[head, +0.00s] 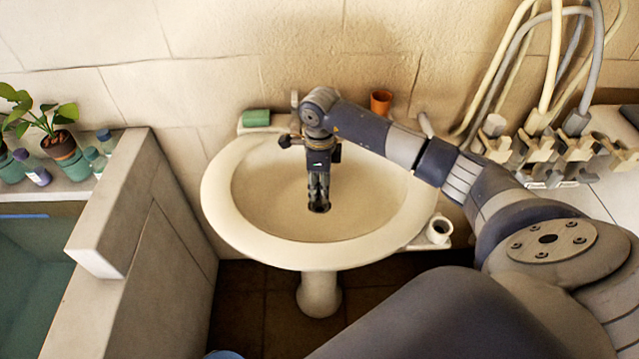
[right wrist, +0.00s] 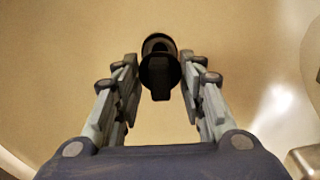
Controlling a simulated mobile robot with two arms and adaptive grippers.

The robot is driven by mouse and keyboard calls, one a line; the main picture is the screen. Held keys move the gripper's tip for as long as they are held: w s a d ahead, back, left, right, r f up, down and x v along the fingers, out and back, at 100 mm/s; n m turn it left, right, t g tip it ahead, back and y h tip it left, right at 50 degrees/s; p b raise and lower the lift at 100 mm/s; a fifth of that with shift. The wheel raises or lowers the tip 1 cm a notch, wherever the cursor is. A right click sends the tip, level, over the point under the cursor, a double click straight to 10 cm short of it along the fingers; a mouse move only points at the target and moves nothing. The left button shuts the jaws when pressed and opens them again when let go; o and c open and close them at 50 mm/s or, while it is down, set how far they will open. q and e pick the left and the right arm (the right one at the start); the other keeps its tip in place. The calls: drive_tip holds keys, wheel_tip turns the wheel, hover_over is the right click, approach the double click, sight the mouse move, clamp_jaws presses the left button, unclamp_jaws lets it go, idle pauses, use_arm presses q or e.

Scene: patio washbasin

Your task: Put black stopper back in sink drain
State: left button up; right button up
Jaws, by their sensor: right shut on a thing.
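The white sink basin (head: 262,195) stands against the wall. My right gripper (head: 319,194) points down into the bowl, its fingertips low over the drain area near the middle. In the right wrist view my right gripper (right wrist: 160,92) is shut on the black stopper (right wrist: 160,78), which shows between its fingers. A dark round shape lies just beyond the stopper there. The drain is mostly hidden by the fingers and stopper, so I cannot tell whether the stopper is seated or just above it. My left gripper is not in view.
A green sponge-like block (head: 256,118) sits on the sink's back left rim. An orange cup (head: 381,102) stands behind the right rim. A white ring-shaped holder (head: 439,229) juts out at the right. A stone ledge (head: 150,200) rises at the left.

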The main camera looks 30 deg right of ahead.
sight(319, 196)
drive_tip(key=shift+f+b, duration=1.25)
drive_tip(key=shift+f, duration=0.95)
drive_tip(key=shift+f+b, duration=0.6)
drive_tip(key=shift+b, duration=0.1)
drive_tip(key=o, duration=0.7)
drive_tip(key=shift+c, duration=0.2)
drive_tip(key=shift+o, duration=0.5)
drive_tip(key=shift+r, duration=0.15)
drive_tip(key=shift+r+p, duration=3.55)
drive_tip(key=shift+r, duration=1.85)
